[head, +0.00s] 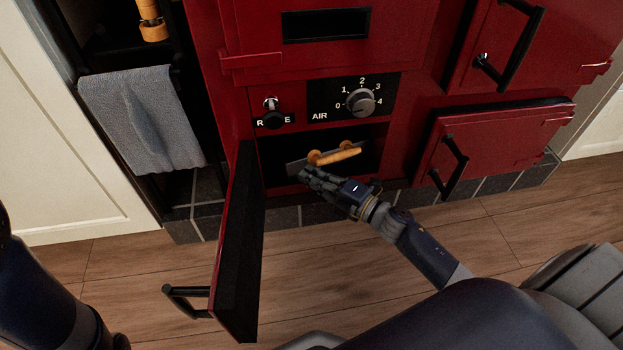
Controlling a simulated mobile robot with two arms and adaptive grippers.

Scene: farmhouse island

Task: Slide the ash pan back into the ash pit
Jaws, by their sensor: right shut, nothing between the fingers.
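The ash pan (297,167) is a grey metal pan with a wooden handle (338,156), seen in the head view inside the dark ash pit opening (367,165) of the red range. Its front sits at a slant in the opening, and how deep it reaches is hidden. My right gripper (306,174) is shut and empty at the pan's lower front, just below the handle. I cannot tell whether it touches the pan. My left arm (45,290) shows at the lower left; its gripper is out of view.
The ash pit door (237,250) hangs open toward me, left of my right arm. Above the opening are a riddling knob (272,115) and an air dial (360,102). A closed red door (490,145) is at right. A grey towel (143,122) hangs at left. Wooden floor lies in front.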

